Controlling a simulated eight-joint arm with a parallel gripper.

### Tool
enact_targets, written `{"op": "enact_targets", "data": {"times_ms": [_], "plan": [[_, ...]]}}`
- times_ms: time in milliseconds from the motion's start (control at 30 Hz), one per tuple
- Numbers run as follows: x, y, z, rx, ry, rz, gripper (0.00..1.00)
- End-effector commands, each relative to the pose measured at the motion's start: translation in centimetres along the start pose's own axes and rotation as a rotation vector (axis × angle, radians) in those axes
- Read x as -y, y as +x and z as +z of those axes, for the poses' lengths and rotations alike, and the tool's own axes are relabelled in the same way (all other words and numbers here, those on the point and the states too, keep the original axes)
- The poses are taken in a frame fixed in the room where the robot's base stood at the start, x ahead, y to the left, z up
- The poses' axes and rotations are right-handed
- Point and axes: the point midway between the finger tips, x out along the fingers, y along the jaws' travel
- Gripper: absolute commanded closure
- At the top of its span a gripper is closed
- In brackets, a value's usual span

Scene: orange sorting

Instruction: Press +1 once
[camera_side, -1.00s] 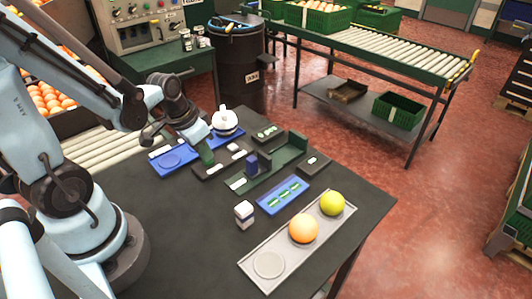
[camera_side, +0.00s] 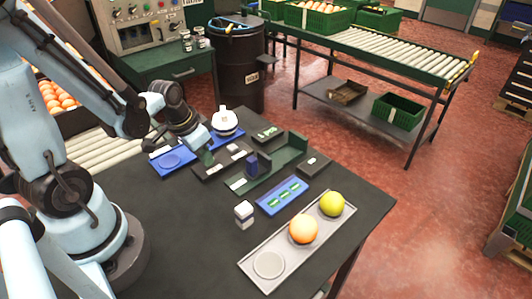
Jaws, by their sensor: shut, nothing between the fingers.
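My gripper (camera_side: 207,156) points down over the left part of a dark panel (camera_side: 226,172) with small white labels. Its fingers are shut with nothing held. The tip looks dark green and small, and I cannot tell whether it touches the panel. The writing on the labels is too small to read, so I cannot tell which one is the +1 button. Part of the panel is hidden behind the gripper.
Blue trays (camera_side: 163,171) (camera_side: 302,183) lie nearby, with a white round device (camera_side: 224,122) behind. An orange (camera_side: 304,229) and a yellow-green fruit (camera_side: 331,204) sit on a grey tray (camera_side: 258,282).

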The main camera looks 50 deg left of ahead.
Motion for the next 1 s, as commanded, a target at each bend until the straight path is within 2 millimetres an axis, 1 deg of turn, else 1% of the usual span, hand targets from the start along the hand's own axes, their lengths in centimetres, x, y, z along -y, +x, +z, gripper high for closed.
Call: {"op": "enact_targets", "data": {"times_ms": [33,167,1000], "plan": [[0.0,0.1,0.2,0.005,0.005,-0.003,1.00],[0.0,-0.6,0.2,0.006,0.005,-0.002,1.00],[0.0,-6.5,0.0,-0.004,0.000,0.000,1.00]]}}
